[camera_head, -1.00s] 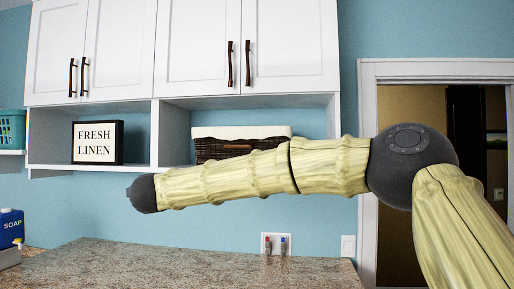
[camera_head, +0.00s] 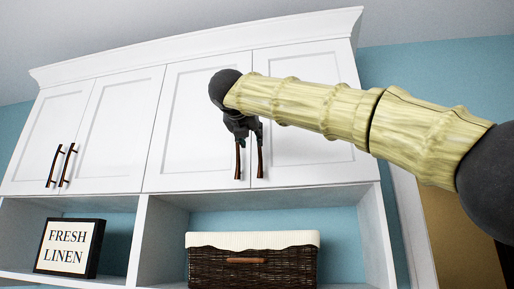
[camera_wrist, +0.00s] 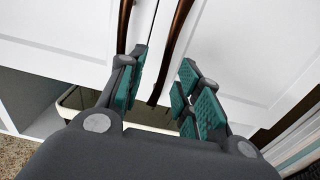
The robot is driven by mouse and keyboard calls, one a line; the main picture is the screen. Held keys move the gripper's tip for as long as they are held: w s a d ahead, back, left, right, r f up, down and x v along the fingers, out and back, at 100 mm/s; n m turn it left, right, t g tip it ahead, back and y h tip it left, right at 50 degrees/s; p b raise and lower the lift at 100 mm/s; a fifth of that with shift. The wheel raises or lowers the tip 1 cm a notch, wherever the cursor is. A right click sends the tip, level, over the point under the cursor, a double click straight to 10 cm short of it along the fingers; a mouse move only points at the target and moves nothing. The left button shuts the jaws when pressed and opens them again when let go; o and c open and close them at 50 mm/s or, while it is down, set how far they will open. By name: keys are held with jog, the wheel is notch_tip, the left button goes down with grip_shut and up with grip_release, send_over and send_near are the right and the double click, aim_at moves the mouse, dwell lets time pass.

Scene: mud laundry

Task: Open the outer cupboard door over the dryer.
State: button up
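White upper cupboard doors show in the head view. The rightmost door (camera_head: 315,95) is closed, with a dark curved handle (camera_head: 260,165) at its lower left. The door beside it (camera_head: 185,125) is closed too, with its own handle (camera_head: 238,165) close by. My gripper (camera_head: 242,135) is in front of the upper ends of these two handles. In the wrist view, my gripper (camera_wrist: 166,95) is open, with green-padded fingers. The right door's handle (camera_wrist: 174,45) shows between the fingers, without clear contact. The other handle (camera_wrist: 124,25) is by the left finger. No dryer is in view.
Another closed door pair (camera_head: 80,130) is on the left. Below are open shelves with a FRESH LINEN sign (camera_head: 68,247) and a lined wicker basket (camera_head: 255,265). A door frame (camera_head: 412,220) stands to the right.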

aim_at(260, 148)
jog(key=w+d+p, duration=0.1)
jog(key=w, duration=0.1)
jog(key=w+d+p, duration=0.1)
jog(key=w, duration=0.2)
jog(key=w+d+p, duration=0.1)
jog(key=w, duration=0.2)
jog(key=shift+w, duration=0.1)
jog(key=shift+a, duration=0.15)
jog(key=shift+c, duration=1)
grip_shut()
